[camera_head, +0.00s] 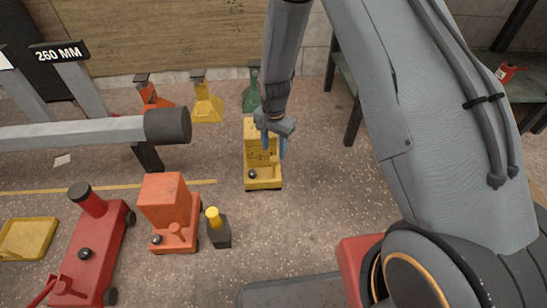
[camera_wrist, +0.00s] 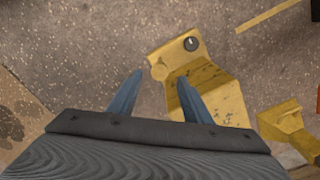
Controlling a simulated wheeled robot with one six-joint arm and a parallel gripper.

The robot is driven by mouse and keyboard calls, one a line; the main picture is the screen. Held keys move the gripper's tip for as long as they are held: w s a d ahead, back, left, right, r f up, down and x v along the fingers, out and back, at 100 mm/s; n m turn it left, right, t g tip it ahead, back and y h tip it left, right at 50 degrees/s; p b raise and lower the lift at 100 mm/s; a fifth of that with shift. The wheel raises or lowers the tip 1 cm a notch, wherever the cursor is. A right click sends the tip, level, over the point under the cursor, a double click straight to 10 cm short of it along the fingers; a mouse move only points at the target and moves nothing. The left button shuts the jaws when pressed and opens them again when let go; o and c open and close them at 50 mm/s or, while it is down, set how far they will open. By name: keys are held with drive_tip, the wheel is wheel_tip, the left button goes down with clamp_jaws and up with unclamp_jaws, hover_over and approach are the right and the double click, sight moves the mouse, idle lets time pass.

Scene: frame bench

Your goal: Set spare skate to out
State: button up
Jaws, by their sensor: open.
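A yellow skate-like block (camera_head: 263,179) stands on the floor near the middle of the head view, with a tall back part and a low front plate carrying a black knob. It also shows in the wrist view (camera_wrist: 218,85), where its knob (camera_wrist: 191,43) has a pale mark. A similar orange block (camera_head: 165,200) with a black knob stands to its left. I cannot tell which is the spare. My gripper (camera_head: 274,147) is open and empty, pointing down over the yellow block. In the wrist view the right finger overlaps the block's edge; contact cannot be told.
A red trolley jack (camera_head: 90,255), a dark bottle with yellow top (camera_head: 219,232) and a yellow tray (camera_head: 28,238) stand left. Yellow (camera_head: 207,107) and green (camera_head: 251,97) stands are behind. A grey beam (camera_head: 80,134) juts in from the left. Floor right of the yellow block is clear.

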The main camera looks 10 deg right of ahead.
sight(274, 159)
wheel_tip(274, 159, down, 4)
drive_tip(key=shift+f+b, duration=0.25)
drive_tip(key=shift+b, duration=0.5)
drive_tip(key=shift+c, duration=0.3)
clamp_jaws()
